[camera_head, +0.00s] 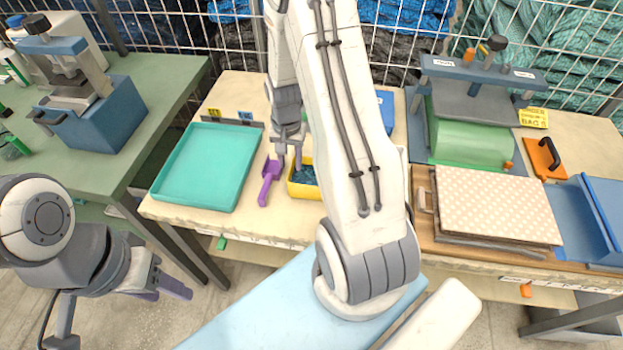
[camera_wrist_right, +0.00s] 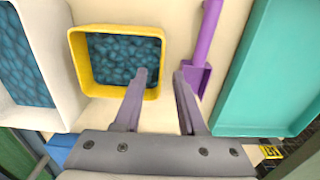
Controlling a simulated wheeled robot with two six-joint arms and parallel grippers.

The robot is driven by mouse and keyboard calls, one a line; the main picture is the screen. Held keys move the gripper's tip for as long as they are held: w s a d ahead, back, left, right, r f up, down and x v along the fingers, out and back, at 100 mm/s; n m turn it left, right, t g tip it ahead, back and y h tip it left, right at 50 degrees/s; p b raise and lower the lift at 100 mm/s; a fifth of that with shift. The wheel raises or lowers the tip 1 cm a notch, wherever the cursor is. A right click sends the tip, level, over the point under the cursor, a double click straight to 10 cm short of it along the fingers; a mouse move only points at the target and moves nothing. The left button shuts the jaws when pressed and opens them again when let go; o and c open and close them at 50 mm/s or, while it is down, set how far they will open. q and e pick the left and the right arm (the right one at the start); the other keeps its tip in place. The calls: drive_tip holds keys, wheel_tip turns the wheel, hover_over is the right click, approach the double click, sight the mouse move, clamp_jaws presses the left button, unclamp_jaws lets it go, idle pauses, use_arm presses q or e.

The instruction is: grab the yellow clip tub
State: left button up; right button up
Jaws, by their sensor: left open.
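The yellow clip tub (camera_head: 302,191) stands on the bench and holds blue pieces. It also shows in the right wrist view (camera_wrist_right: 83,62), upper left of centre. My right gripper (camera_head: 290,162) points down by the tub's far left side, partly in front of it. In the wrist view its fingers (camera_wrist_right: 160,76) are open and empty, one on each side of the tub's right wall in the picture; their height above the rim is unclear. My right arm hides part of the tub's surroundings. My left gripper (camera_head: 165,290) is open, low at the left, away from the bench.
A purple scoop (camera_head: 268,183) lies just left of the tub, near a teal tray (camera_head: 207,168). A white tub (camera_wrist_right: 55,90) of blue pieces stands on the tub's other side. A press (camera_head: 470,120) and a dotted board (camera_head: 495,205) occupy the right.

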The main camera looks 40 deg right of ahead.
sight(291, 177)
drive_tip(key=shift+f, duration=0.75)
wheel_tip(291, 177, down, 4)
drive_tip(key=shift+a+r+p, duration=0.1)
drive_tip(key=shift+a+p, duration=0.05)
drive_tip(key=shift+p, duration=0.7)
drive_tip(key=shift+f, duration=0.7)
drive_tip(key=shift+c, duration=0.3)
clamp_jaws()
